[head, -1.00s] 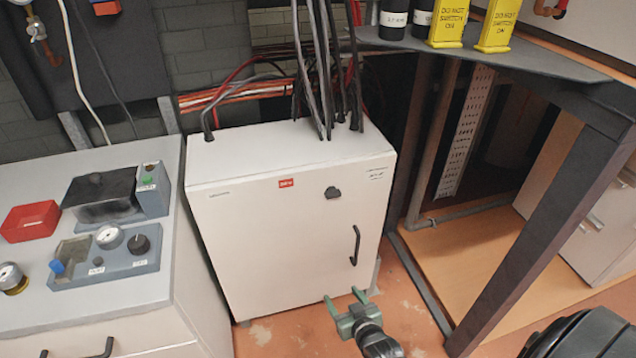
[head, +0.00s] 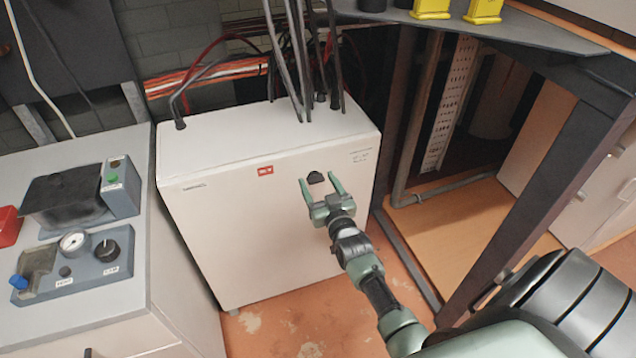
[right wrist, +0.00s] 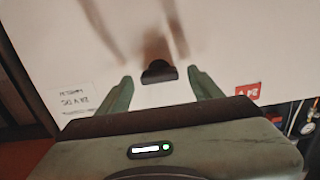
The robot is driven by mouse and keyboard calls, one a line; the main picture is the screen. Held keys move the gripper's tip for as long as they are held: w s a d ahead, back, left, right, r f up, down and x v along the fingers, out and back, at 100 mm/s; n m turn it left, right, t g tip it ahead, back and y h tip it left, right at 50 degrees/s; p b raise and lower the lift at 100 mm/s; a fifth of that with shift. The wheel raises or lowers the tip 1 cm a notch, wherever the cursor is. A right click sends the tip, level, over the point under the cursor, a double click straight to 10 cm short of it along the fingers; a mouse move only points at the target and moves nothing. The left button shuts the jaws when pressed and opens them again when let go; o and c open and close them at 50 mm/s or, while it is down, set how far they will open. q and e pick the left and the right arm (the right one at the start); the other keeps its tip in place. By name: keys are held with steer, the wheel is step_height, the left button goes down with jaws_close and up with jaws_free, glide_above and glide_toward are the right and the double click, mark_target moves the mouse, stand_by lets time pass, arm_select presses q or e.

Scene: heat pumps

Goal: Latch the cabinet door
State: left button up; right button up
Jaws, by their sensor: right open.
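The white cabinet (head: 235,220) stands on the floor with its door flush against the body. A small black latch knob (head: 315,178) is on the upper right of the door; it also shows in the right wrist view (right wrist: 159,72). My right gripper (head: 320,184) is open, its two green fingers on either side of the knob in the picture. In the right wrist view the open fingers (right wrist: 162,88) point at the door, with the knob between and just beyond their tips. I cannot tell whether they touch. The door handle is hidden behind my right arm. My left gripper is not in view.
A grey bench (head: 110,250) with gauges and switch boxes stands left of the cabinet. Black cables (head: 300,70) rise from the cabinet top. A dark table frame (head: 540,210) stands close on the right. Some bare floor (head: 270,330) shows in front.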

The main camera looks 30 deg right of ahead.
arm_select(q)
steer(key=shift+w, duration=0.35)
arm_select(e)
steer(key=shift+w, duration=0.1)
steer(key=c, duration=1.4)
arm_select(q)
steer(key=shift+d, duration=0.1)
arm_select(e)
steer(key=m, duration=0.4)
steer(key=shift+d+p, duration=0.15)
steer(key=shift+p, duration=0.2)
steer(key=m, duration=0.4)
steer(key=shift+f, duration=0.1)
steer(key=m+b, duration=0.1)
steer(key=m, duration=0.4)
steer(key=shift+d+f, duration=0.1)
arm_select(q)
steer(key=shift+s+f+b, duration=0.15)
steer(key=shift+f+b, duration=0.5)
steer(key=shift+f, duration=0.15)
arm_select(e)
steer(key=m, duration=0.4)
steer(key=shift+f+m, duration=0.1)
steer(key=shift+m, duration=0.3)
